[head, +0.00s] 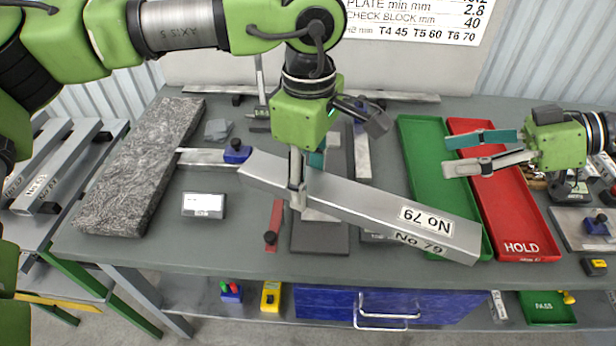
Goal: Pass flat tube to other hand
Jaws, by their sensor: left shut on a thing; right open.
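The flat tube (350,202) is a long silver rectangular bar labelled No 79. It slants across the middle of the head view, its right end lower and nearer the front edge. My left gripper (298,190) comes down from above and is shut on the tube left of its middle. The tube appears raised over the table. My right gripper (466,154) is open and empty, over the red tray and beyond the tube's right end, apart from it. The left gripper's far finger is partly hidden by the tube.
A green tray (418,150) and a red HOLD tray (513,205) lie at the right. A grey stone-like slab (140,165) lies at the left. A small labelled box (204,204) and a red tool (274,224) lie in front. More tubes (55,165) rest on a left side rack.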

